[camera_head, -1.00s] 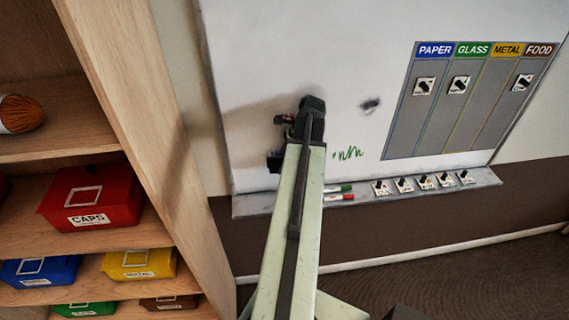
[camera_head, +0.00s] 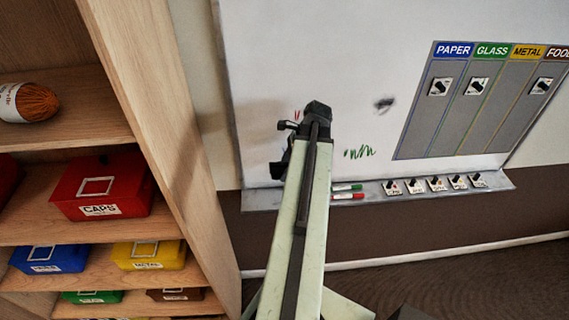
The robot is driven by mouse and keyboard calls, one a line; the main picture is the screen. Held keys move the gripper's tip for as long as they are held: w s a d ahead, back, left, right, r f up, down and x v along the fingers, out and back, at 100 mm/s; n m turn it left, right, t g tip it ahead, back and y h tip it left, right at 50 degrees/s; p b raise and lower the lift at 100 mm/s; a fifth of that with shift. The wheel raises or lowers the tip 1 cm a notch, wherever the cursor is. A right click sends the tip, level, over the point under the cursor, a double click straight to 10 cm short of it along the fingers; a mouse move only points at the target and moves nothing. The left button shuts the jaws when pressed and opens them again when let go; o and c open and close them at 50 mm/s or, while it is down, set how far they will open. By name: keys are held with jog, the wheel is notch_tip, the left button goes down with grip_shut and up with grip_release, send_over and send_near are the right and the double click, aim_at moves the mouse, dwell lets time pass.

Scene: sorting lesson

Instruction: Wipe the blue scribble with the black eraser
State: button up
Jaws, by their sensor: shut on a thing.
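My arm reaches up to the whiteboard (camera_head: 330,45), and my gripper (camera_head: 284,150) is at its lower left, largely hidden behind my own arm. A black block, seemingly the black eraser (camera_head: 277,170), shows at the left edge of my arm, close to the board. My gripper is shut on it, though the fingers themselves are hard to make out. I see no blue scribble; the board behind my arm is hidden. A green scribble (camera_head: 360,152) is right of my arm, and a small red mark (camera_head: 297,114) shows just left of it.
A dark smudge (camera_head: 384,103) is on the board. The tray (camera_head: 415,198) below holds a green marker (camera_head: 347,187), a red marker (camera_head: 348,196) and several picture cards. A sorting chart (camera_head: 470,120) is at right. A wooden shelf (camera_head: 165,120) with boxes stands close at left.

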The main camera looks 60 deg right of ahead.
jog(key=shift+s+a, duration=0.4)
jog(key=shift+a, duration=0.15)
jog(key=shift+a, duration=0.1)
jog(key=shift+s+a, duration=0.25)
jog(key=shift+a, duration=0.05)
jog(key=shift+s+a, duration=0.15)
jog(key=shift+a, duration=0.1)
